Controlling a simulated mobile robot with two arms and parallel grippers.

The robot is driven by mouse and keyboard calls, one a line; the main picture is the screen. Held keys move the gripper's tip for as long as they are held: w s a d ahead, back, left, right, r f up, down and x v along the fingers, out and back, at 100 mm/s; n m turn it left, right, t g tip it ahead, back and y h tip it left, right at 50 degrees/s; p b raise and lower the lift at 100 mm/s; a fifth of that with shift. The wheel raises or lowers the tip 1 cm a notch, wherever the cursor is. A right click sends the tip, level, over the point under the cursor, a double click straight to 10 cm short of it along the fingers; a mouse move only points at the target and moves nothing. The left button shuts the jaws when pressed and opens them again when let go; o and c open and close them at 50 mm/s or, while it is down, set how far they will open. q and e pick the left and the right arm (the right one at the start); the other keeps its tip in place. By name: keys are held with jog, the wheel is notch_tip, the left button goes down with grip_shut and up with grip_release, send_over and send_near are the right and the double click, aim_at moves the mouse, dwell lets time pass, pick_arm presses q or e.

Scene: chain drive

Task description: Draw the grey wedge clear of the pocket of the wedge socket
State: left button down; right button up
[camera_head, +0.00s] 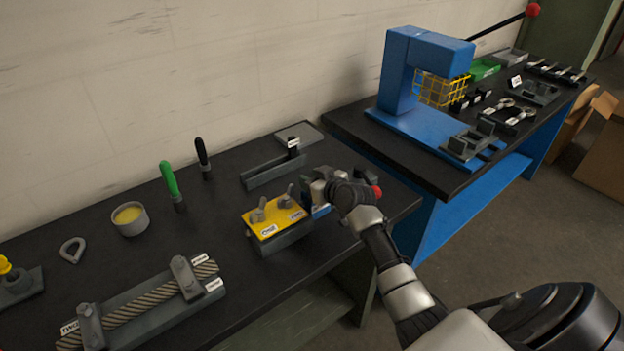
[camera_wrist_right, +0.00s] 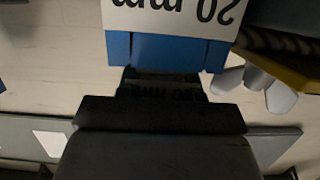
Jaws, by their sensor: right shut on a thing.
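My right gripper (camera_head: 322,192) is at the right end of a yellow-topped grey block (camera_head: 268,236) on the near bench. It is shut at a blue block (camera_head: 320,211). In the right wrist view this blue block (camera_wrist_right: 165,50) bears a white label reading 20 mm, upside down. The grip itself is partly hidden by the dark gripper body. The yellow top carries two grey wing nuts (camera_head: 286,200) and white labels. I cannot pick out a grey wedge or a wedge socket pocket with certainty. My left gripper is out of view.
A rope fixture (camera_head: 140,303) with grey clamps lies at the front left. A cup (camera_head: 130,218), a teardrop ring (camera_head: 72,250), green (camera_head: 170,180) and black (camera_head: 203,155) handled tools and a grey channel (camera_head: 272,172) stand nearby. A blue press (camera_head: 402,80) stands on the far bench.

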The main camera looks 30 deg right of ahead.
grip_shut()
notch_tip(320, 180, up, 13)
jog(key=p, duration=1.1)
dwell(0.8)
jog(key=shift+w+r, duration=0.1)
jog(key=shift+r, duration=0.1)
